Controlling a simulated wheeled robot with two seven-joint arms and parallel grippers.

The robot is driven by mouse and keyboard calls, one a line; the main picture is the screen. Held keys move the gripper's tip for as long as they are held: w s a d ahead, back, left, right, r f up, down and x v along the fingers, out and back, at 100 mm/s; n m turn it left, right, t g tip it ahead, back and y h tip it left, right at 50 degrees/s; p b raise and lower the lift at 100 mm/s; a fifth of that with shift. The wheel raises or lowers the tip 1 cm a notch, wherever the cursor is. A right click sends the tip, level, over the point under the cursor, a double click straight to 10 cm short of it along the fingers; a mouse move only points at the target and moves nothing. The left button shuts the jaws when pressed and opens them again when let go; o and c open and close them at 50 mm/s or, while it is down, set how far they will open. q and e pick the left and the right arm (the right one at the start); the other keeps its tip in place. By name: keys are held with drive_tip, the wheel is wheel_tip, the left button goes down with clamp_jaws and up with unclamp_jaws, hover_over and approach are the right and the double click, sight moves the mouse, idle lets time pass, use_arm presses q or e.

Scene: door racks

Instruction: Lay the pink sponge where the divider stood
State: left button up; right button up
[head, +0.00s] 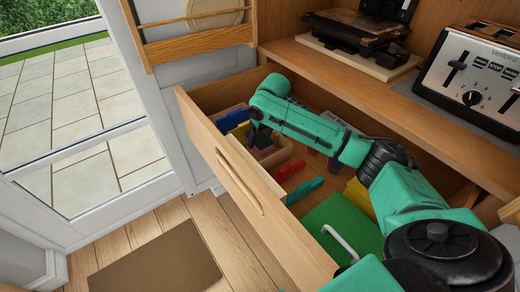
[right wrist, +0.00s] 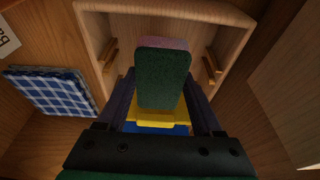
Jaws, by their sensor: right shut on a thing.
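The pink sponge, with a dark green scouring face, is between the fingers of my right gripper (right wrist: 160,105). In the right wrist view the sponge (right wrist: 162,78) stands upright, green face toward the camera and a pink edge on top. In the head view my right gripper (head: 262,138) is low over the wooden tray (right wrist: 165,8) in the open drawer, and the sponge (head: 264,152) is largely hidden. The tray has slotted strips on both side walls, and no divider shows between them. My left gripper is in neither view.
Yellow (right wrist: 155,114) and blue (right wrist: 155,128) pieces lie close below the sponge. A red bar (head: 290,170) and a green bar (head: 304,190) lie in the drawer. A blue checked cloth (right wrist: 50,90) is beside the tray. The drawer front (head: 235,180) and counter edge flank my arm.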

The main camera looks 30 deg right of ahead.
wheel_tip(320, 180, down, 5)
drive_tip(key=o, duration=1.3)
drive_tip(key=p+v, duration=0.1)
drive_tip(key=v, duration=1.1)
drive_tip(key=shift+r, duration=0.1)
